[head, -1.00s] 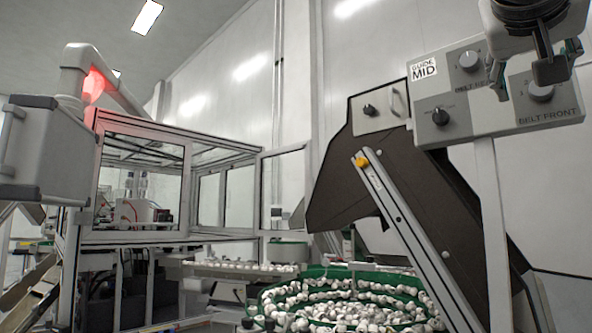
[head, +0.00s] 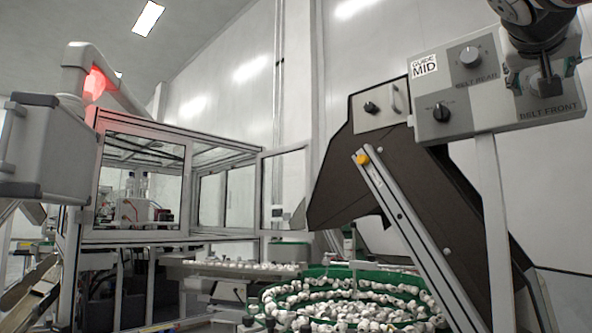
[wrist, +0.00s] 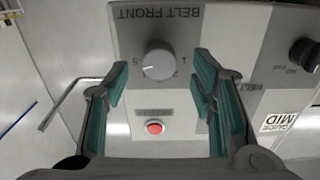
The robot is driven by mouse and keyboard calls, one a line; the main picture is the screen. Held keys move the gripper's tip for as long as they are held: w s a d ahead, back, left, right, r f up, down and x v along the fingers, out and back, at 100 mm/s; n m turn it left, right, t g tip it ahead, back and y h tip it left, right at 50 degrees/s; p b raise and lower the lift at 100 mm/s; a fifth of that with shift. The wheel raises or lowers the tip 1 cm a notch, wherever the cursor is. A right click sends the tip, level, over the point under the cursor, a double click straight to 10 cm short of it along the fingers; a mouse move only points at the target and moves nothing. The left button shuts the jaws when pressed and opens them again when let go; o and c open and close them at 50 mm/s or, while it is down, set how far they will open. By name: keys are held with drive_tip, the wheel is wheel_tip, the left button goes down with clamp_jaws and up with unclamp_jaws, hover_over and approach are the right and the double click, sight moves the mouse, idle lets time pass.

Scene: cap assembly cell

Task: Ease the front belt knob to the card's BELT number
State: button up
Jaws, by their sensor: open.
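The front belt knob (wrist: 158,65) is a round light-grey dial under the upside-down BELT FRONT label in the wrist view. Its scale digits show in part; I cannot tell its setting surely. My gripper (wrist: 157,88) is open, with one green-padded finger to each side of the knob and nothing held. In the head view my gripper (head: 545,86) covers most of that knob.
The grey control panel (head: 495,112) also carries the BELT REAR knob (head: 469,57) and a black knob (head: 440,113). A red button (wrist: 154,128) sits close to the front knob, between the finger lines. A bent metal handle (wrist: 66,98) is at the left.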

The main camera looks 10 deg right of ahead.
drive_tip(key=shift+x, duration=0.8)
drive_tip(key=shift+c, duration=0.6)
drive_tip(key=c, duration=1)
